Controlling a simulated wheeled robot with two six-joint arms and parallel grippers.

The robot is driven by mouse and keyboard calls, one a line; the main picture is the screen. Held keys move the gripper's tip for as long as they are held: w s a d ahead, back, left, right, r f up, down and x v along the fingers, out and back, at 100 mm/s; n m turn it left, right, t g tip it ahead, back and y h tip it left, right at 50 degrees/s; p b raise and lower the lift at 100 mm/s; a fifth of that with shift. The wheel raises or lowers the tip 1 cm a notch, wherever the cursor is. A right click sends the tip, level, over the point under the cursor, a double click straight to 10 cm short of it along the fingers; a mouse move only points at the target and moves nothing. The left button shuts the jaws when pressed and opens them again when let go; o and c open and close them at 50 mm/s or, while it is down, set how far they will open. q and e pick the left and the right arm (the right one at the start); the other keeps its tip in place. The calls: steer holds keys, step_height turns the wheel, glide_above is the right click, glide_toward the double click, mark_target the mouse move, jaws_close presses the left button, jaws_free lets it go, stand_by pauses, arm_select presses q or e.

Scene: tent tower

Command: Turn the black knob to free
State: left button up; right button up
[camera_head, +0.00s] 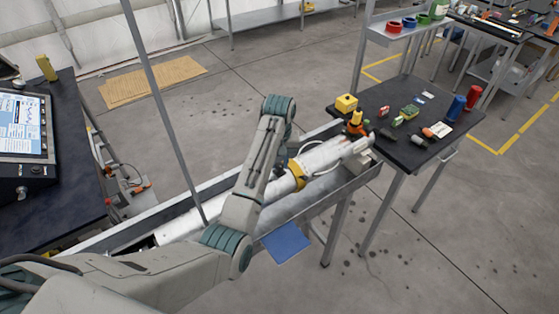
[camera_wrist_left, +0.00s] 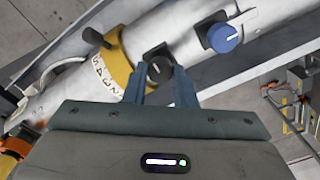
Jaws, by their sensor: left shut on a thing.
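The black knob (camera_wrist_left: 160,68) sits on a dark square base on the white tube (camera_wrist_left: 185,25). My left gripper (camera_wrist_left: 160,76) has its two blue-grey fingers on either side of the knob, shut on it. In the head view my own arm covers the knob and the fingertips. A blue knob (camera_wrist_left: 223,37) is farther right on the tube. My right gripper is in neither view.
The tube lies in a long grey metal trough (camera_head: 325,196). A dark table (camera_head: 430,150) with several small coloured parts stands at the right. A console with a screen (camera_head: 22,125) is at the left. A thin grey post (camera_head: 160,90) rises beside the trough.

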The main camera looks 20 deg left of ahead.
arm_select(q)
steer(key=shift+r+n, duration=0.15)
steer(key=shift+n, duration=0.15)
steer(key=o, duration=0.9)
steer(key=shift+o, duration=0.5)
steer(key=shift+s, duration=0.15)
